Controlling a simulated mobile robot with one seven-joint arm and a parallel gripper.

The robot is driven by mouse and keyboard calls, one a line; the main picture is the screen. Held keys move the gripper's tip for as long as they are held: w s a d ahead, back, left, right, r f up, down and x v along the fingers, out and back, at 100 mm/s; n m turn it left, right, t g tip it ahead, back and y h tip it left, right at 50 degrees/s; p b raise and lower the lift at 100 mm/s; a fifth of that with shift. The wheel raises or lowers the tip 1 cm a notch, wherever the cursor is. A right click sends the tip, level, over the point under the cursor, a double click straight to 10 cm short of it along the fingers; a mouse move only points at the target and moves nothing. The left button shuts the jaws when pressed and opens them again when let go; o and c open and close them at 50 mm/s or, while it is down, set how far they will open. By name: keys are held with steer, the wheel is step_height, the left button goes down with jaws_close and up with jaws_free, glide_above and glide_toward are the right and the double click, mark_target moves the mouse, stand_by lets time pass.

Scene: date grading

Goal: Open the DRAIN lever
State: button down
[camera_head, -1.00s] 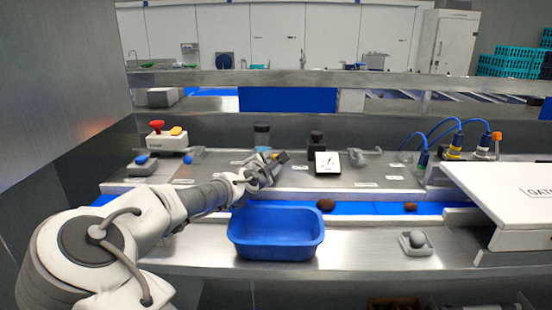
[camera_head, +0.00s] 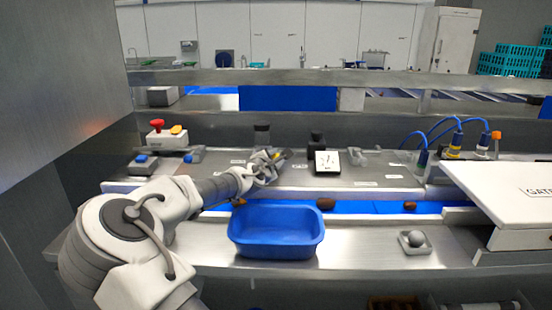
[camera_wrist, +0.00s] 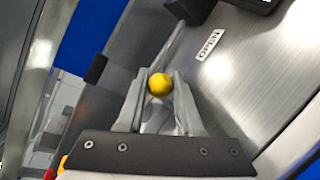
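A small yellow knob (camera_wrist: 160,84) shows in the wrist view between the fingertips of my gripper (camera_wrist: 158,78). The knob about fills the gap; I cannot tell whether the fingers press on it. A white label reading OPEN (camera_wrist: 209,45) lies on the metal surface right of the knob. In the head view my gripper (camera_head: 272,160) is low over the grey console (camera_head: 310,177), behind the blue bin. The lever's body is mostly hidden by my gripper, and no DRAIN label is readable.
A blue bin (camera_head: 277,252) stands in front of my gripper. A black device with a white display (camera_head: 327,162) is just to its right. A red-button box (camera_head: 167,140) is at left. Brown dates (camera_head: 325,203) lie on the blue belt (camera_head: 370,207). A white cover (camera_head: 510,185) stands at right.

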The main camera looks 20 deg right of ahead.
steer(key=shift+d, duration=0.2)
steer(key=shift+w+d+f+n+t+y+b, duration=0.15)
steer(key=shift+n+t+y+b, duration=0.15)
steer(key=shift+n+y, duration=0.2)
steer(key=shift+w+d+r+n+t+y+b, duration=0.15)
steer(key=shift+n+t+y+b, duration=0.2)
steer(key=shift+y, duration=0.25)
steer(key=shift+w+d+f+n+t+y+b, duration=0.1)
steer(key=shift+w+n+t+y+b, duration=0.15)
steer(key=shift+n+y, duration=0.35)
steer(key=shift+w+d+n+t+y+b, duration=0.1)
steer(key=shift+n+t+y+b, duration=0.1)
steer(key=shift+n+y, duration=0.35)
steer(key=shift+w+a+n+y, duration=0.1)
steer(key=shift+w+n+y, duration=0.15)
steer(key=shift+y, duration=0.3)
steer(key=shift+t, duration=0.3)
steer(key=c, duration=0.8)
jaws_free()
steer(key=shift+c, duration=0.2)
